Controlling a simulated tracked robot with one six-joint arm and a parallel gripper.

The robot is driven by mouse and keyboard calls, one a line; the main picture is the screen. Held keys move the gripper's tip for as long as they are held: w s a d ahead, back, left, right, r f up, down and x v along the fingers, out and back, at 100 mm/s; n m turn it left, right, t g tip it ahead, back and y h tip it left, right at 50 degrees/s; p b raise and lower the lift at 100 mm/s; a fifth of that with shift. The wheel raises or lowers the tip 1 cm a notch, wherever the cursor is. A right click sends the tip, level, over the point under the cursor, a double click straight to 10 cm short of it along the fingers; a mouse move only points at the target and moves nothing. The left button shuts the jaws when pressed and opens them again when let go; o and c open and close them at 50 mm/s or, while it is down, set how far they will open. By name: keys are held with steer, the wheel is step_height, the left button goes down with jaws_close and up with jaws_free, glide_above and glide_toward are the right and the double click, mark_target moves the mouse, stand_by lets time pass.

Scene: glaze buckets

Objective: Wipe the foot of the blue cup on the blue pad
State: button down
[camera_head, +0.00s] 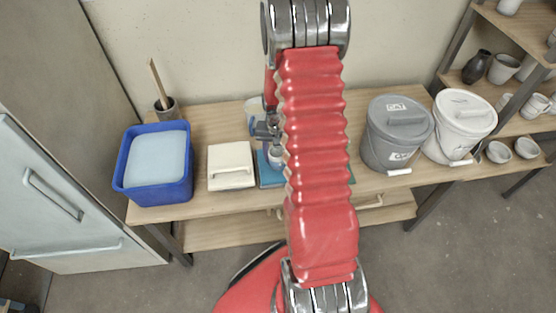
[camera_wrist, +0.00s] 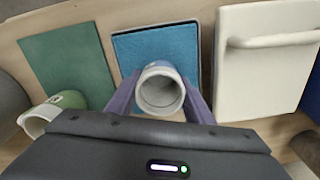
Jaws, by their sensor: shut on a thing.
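The blue cup (camera_wrist: 160,90) is pale inside with a blue outer side. Its open mouth faces the wrist camera, so its foot points away toward the blue pad. My gripper (camera_wrist: 159,97) is shut on it, one finger on each side. The cup also shows in the head view (camera_head: 276,156), partly hidden by my arm. The blue pad (camera_wrist: 190,45) lies beneath the cup in the wrist view, and its edge shows in the head view (camera_head: 268,178). The foot is hidden, and I cannot tell whether it touches the pad.
A cream slab with a handle (camera_head: 231,166) lies beside the pad, then a blue basin (camera_head: 152,190). A green pad (camera_wrist: 68,62) and a green cup (camera_wrist: 45,112) are on the other side. Grey (camera_head: 385,150) and white (camera_head: 462,115) buckets stand farther right.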

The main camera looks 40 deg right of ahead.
steer(key=shift+w+d+r, duration=0.1)
steer(key=shift+w+d, duration=0.4)
steer(key=shift+w, duration=0.35)
steer(key=shift+w+d+r, duration=0.1)
steer(key=shift+w+d, duration=0.4)
steer(key=shift+w, duration=0.3)
steer(key=shift+s, duration=0.1)
steer(key=shift+s+a+f, duration=0.1)
steer(key=shift+s+a, duration=0.5)
steer(key=shift+s, duration=0.35)
steer(key=shift+s+a, duration=0.6)
steer(key=shift+s, duration=0.4)
steer(key=shift+s+a+f, duration=0.1)
steer(key=shift+s+a, duration=0.5)
steer(key=shift+s, duration=0.35)
steer(key=shift+w+d, duration=0.6)
steer(key=shift+w, duration=0.4)
steer(key=shift+w+d, duration=0.6)
steer(key=shift+w, duration=0.4)
steer(key=shift+w+d, duration=0.6)
steer(key=shift+w, duration=0.4)
steer(key=shift+s+a+f, duration=0.1)
steer(key=shift+s+a, duration=0.55)
steer(key=shift+s, duration=0.4)
steer(key=shift+s+a+f, duration=0.1)
steer(key=shift+s+a, duration=0.5)
steer(key=shift+s, duration=0.5)
steer(key=shift+s+a+f, duration=0.1)
steer(key=shift+s+a, duration=0.55)
steer(key=shift+s, duration=0.4)
